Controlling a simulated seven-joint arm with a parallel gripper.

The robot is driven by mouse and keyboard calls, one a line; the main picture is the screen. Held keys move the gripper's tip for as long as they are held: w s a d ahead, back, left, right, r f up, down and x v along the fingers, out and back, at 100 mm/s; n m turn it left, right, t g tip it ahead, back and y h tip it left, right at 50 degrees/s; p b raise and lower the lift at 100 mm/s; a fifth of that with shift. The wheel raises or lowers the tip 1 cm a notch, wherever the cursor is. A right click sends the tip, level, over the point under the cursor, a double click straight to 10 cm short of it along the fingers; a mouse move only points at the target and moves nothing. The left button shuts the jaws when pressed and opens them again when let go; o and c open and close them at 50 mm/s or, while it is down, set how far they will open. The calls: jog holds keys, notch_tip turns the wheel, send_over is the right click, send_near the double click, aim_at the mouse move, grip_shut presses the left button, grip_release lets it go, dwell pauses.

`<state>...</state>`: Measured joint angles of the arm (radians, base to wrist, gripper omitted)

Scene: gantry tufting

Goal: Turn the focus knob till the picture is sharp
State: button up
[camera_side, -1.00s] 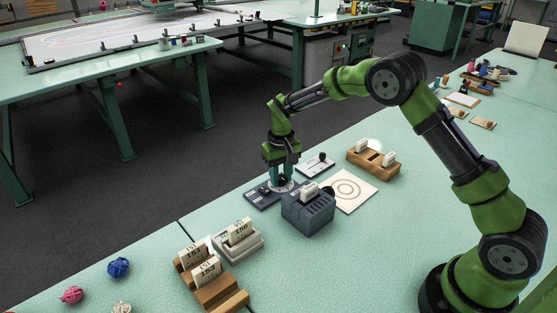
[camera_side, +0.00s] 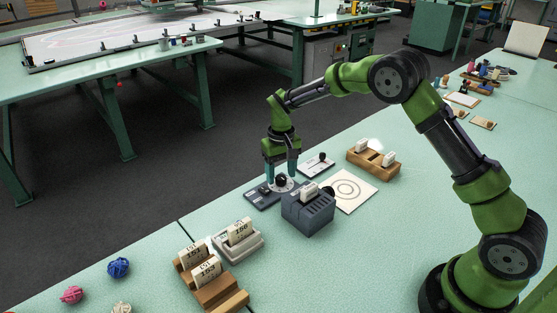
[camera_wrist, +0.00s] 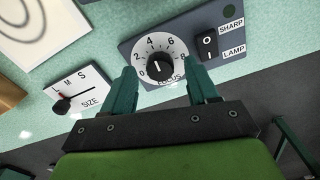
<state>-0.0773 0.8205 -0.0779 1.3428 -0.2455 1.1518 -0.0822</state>
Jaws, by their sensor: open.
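The focus knob (camera_wrist: 160,66) is black and sits on a white dial numbered 0 to 8, on a dark grey panel (camera_wrist: 133,47). My gripper (camera_wrist: 162,72) is open, with one finger on each side of the dial and a gap to the knob on both sides. In the side view my gripper (camera_side: 280,170) points down over the knob (camera_side: 282,181). A round SHARP lamp (camera_wrist: 228,12) on the panel looks dark green. The picture of rings (camera_side: 348,189) lies on a pale square; part of it shows in the wrist view (camera_wrist: 35,20), its edges soft.
A black LAMP switch (camera_wrist: 208,43) sits beside the dial. A SIZE slider (camera_wrist: 80,92) is on a white plate nearby. A slotted grey box (camera_side: 308,213) stands close in front of my gripper.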

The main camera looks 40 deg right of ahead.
aim_at(284, 180)
notch_tip(284, 180, up, 16)
dwell(0.3)
jog(key=shift+f, duration=0.1)
jog(key=s+a+r+t+y, duration=0.1)
jog(key=s+r+t, duration=0.2)
jog(key=s, duration=1.1)
jog(key=s+r+m+t+y, duration=0.1)
jog(key=s+r+t, duration=0.2)
jog(key=s, duration=1.1)
jog(key=shift+a+t, duration=0.4)
jog(key=shift+t, duration=0.2)
jog(key=shift+s, duration=0.1)
